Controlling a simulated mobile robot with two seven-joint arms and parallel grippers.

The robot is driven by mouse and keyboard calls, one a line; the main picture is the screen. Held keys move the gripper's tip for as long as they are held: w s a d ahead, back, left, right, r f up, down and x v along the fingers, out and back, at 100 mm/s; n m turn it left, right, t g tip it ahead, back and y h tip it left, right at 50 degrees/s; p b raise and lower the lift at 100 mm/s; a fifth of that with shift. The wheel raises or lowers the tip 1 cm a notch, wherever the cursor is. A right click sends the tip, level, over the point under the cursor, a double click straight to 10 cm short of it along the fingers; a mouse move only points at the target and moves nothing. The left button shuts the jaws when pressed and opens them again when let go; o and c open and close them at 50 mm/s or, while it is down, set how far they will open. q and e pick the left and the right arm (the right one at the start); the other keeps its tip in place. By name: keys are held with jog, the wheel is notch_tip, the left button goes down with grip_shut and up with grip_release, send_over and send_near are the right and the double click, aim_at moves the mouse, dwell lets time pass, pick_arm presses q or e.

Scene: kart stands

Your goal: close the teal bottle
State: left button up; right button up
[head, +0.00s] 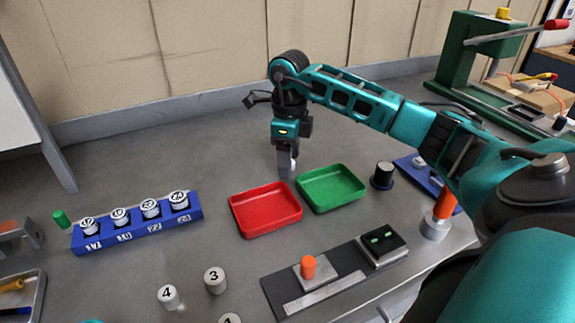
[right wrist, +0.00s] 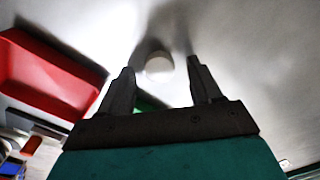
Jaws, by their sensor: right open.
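My right gripper (head: 287,150) points down over the bench, just behind the red and green trays. In the right wrist view its two dark fingers (right wrist: 158,85) are apart. A small pale round thing (right wrist: 158,66) shows between and beyond the fingertips. I cannot tell if it is a cap or the top of a bottle, and nothing shows gripped. I cannot pick out a teal bottle with certainty; a small green cylinder (head: 61,218) stands at the far left. My left gripper is not in view.
A red tray (head: 265,231) and a green tray (head: 331,206) lie in front of the right gripper. A blue rack (head: 139,238) with numbered white cylinders is at left. A dark cylinder (head: 383,175) stands right of the green tray. A green press (head: 462,52) is at back right.

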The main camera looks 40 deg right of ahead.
jog(key=shift+f, duration=0.1)
jog(key=c, duration=1.1)
pick_arm(q)
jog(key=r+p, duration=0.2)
jog(key=p, duration=0.1)
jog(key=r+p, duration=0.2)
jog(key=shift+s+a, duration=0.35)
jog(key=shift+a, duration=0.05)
pick_arm(e)
notch_tip(320, 180, up, 20)
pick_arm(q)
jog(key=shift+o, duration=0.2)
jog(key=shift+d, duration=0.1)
